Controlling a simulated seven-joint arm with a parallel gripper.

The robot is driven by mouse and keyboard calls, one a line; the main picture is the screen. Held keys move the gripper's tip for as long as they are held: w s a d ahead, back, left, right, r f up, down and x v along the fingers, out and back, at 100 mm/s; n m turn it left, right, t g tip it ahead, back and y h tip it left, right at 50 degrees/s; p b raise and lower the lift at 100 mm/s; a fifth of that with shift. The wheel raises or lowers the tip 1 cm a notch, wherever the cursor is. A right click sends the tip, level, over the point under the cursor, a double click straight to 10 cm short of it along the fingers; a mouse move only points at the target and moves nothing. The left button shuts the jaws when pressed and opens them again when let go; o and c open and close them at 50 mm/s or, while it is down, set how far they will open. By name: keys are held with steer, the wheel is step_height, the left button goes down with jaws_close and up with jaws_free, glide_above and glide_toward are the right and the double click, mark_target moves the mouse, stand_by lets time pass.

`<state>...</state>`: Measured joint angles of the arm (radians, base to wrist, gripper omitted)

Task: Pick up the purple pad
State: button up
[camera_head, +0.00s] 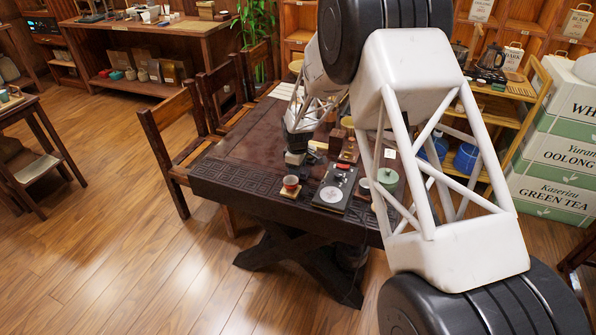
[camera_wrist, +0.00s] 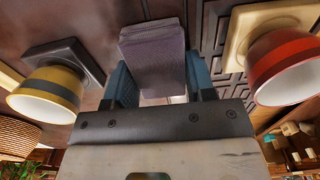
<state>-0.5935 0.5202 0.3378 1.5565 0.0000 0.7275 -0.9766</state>
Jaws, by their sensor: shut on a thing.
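The purple pad (camera_wrist: 152,45) is a pale purple, block-like piece in the middle of the wrist view. It sits between the two blue-grey fingers of my gripper (camera_wrist: 158,75), which are shut on it. In the head view my gripper (camera_head: 294,160) points down over the dark carved table (camera_head: 245,150), close to its left front part. I cannot make out the pad there, and I cannot tell whether it touches the table.
A red cup (camera_wrist: 288,68) on a cream coaster (camera_wrist: 237,40) stands to the right. A yellow, dark-banded cup (camera_wrist: 45,95) on a dark coaster (camera_wrist: 65,55) is to the left. In the head view, a black device (camera_head: 335,188) and a green-topped round container (camera_head: 388,177) lie further right.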

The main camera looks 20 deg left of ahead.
step_height(320, 180, up, 10)
steer(key=shift+f, duration=0.1)
stand_by(0.4)
stand_by(0.5)
steer(key=o, duration=0.3)
steer(key=shift+c, duration=0.9)
steer(key=s+d+r, duration=0.1)
steer(key=s+d, duration=0.7)
steer(key=d, duration=0.3)
steer(key=shift+d, duration=0.15)
steer(key=shift+s+r, duration=0.1)
